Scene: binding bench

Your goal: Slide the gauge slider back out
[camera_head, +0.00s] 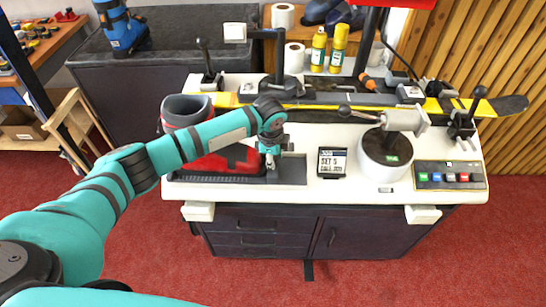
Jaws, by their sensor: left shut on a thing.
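The sole gauge (292,172) is a dark flat plate at the front left of the white bench top. My left arm crosses over the boot. My left gripper (270,164) points down at the boot's right end and is shut on the gauge slider, a small part mostly hidden by the fingers. I cannot tell exactly how close the slider is to the boot. My right gripper is not in view.
A sign card (331,162) stands just right of the gauge, then a white round device (386,155) and a button panel (450,175). A yellow and black ski (350,105) lies clamped behind. Yellow bottles (338,48) and paper rolls (294,58) stand at the back.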

